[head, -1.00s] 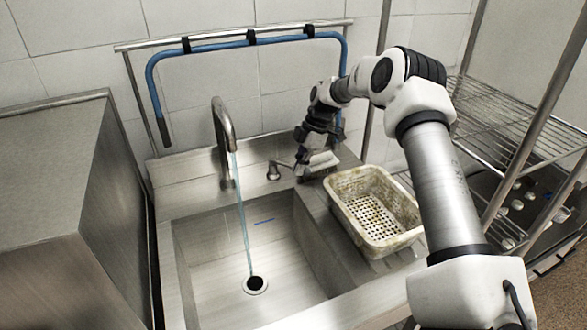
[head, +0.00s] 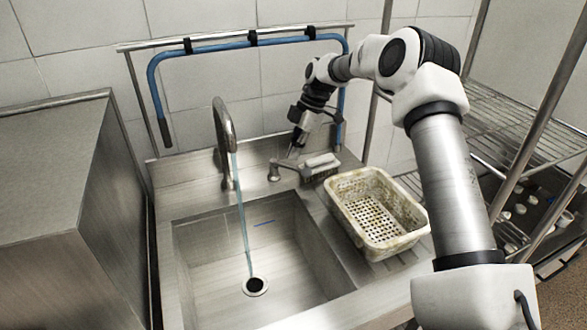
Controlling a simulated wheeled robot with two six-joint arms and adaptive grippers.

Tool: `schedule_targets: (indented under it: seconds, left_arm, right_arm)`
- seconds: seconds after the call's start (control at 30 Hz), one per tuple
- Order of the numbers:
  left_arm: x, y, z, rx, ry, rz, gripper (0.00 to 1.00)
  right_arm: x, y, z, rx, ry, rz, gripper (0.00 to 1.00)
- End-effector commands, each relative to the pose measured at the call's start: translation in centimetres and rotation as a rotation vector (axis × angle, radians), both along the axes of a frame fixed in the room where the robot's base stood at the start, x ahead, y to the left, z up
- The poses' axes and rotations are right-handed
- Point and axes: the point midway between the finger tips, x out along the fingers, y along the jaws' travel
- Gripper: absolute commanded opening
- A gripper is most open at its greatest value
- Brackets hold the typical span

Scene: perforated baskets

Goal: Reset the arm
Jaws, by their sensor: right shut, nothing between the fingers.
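My right arm comes in from the right and reaches toward the back of the sink. My right gripper (head: 295,151) is shut and empty, pointing down near the faucet lever, above the back of the counter. A brush-like object with a pale top (head: 320,166) lies on the counter just right of and below the gripper, apart from it. My left gripper is not in view.
A dirty perforated basket (head: 375,212) stands on the counter right of the sink (head: 300,265). Water runs from the faucet (head: 223,130) into the sink. A blue hose (head: 245,43) hangs on a rail behind. A wire shelf (head: 505,130) stands at the right, a steel cabinet (head: 60,170) at the left.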

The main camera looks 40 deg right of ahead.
Motion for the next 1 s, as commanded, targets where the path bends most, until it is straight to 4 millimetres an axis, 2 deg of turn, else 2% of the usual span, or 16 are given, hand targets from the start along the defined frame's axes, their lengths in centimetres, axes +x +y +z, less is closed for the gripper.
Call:
schedule_targets:
  seconds: [0.1, 0.2, 0.47, 0.53, 0.63, 0.8, 1.0]
  left_arm:
    - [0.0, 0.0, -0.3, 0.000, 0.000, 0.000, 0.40]
    - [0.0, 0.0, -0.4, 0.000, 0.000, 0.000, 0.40]
    - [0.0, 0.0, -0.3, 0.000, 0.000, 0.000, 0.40]
    - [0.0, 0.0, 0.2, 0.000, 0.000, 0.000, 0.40]
    - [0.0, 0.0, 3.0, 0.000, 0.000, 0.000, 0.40]
    - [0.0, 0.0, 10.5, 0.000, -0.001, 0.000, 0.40]
    - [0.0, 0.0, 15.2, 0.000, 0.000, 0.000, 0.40]
  right_arm:
    - [-0.1, -0.9, 2.2, -0.001, -0.002, -0.002, 0.00]
    - [-0.2, -1.3, 3.3, 0.000, -0.001, -0.001, 0.00]
    - [-0.3, -1.4, 3.7, 0.000, 0.001, -0.001, 0.00]
    - [-0.3, -1.4, 4.3, 0.000, 0.000, 0.000, 0.00]
    - [-0.3, -1.4, 7.1, 0.000, 0.000, 0.000, 0.00]
    - [-0.3, -1.4, 14.5, 0.000, 0.000, 0.000, 0.00]
    - [-0.3, -1.4, 19.2, 0.000, 0.001, -0.001, 0.00]
